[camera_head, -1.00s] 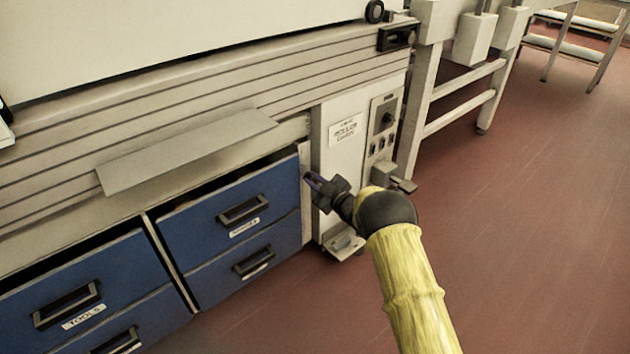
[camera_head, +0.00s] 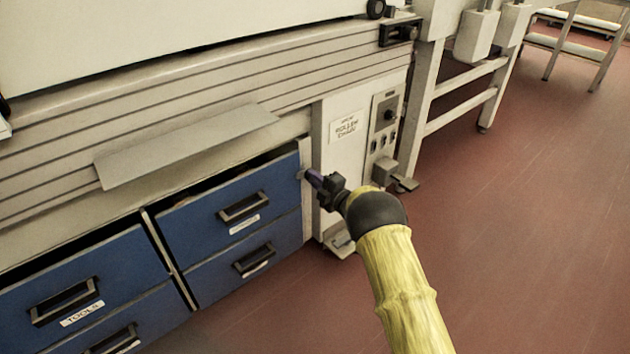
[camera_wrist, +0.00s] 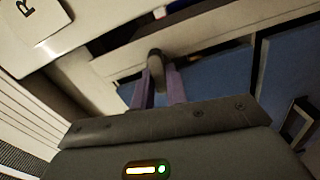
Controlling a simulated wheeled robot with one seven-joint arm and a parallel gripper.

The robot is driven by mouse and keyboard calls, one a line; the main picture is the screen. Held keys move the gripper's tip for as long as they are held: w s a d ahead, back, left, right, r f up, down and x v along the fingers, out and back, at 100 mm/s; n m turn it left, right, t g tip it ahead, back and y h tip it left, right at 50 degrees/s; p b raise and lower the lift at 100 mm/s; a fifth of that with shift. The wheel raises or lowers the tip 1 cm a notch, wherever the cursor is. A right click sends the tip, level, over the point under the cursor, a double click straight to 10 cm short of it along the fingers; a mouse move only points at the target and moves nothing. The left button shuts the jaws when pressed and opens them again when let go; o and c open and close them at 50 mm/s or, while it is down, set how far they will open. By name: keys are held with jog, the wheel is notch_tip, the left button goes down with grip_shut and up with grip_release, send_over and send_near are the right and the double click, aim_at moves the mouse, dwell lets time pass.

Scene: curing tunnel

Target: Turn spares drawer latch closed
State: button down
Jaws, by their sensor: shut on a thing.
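The blue spares drawer (camera_head: 228,208) is the upper right drawer in the head view, with a black handle and a white label too small to read. My gripper (camera_head: 308,176) is at the right edge of this drawer's front, by the cabinet's side post. In the wrist view, my gripper's two purple fingers (camera_wrist: 160,85) are shut on a rounded grey latch (camera_wrist: 155,62), one finger on each side of it. The drawer's blue front (camera_wrist: 215,75) lies behind the fingers. In the head view the latch is mostly hidden by my gripper.
The tools drawer (camera_head: 85,280) and other blue drawers are at the left and below. A grey flap (camera_head: 185,145) juts out above the drawers. A white control panel (camera_head: 384,120) stands right of my gripper. The red floor (camera_head: 530,220) at the right is clear.

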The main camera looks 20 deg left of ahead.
jog(key=shift+f+n, duration=0.2)
jog(key=shift+n, duration=0.6)
jog(key=c, duration=1.4)
grip_release()
jog(key=shift+r, duration=0.1)
jog(key=p+v, duration=0.6)
jog(key=v, duration=1.1)
jog(key=shift+d, duration=0.2)
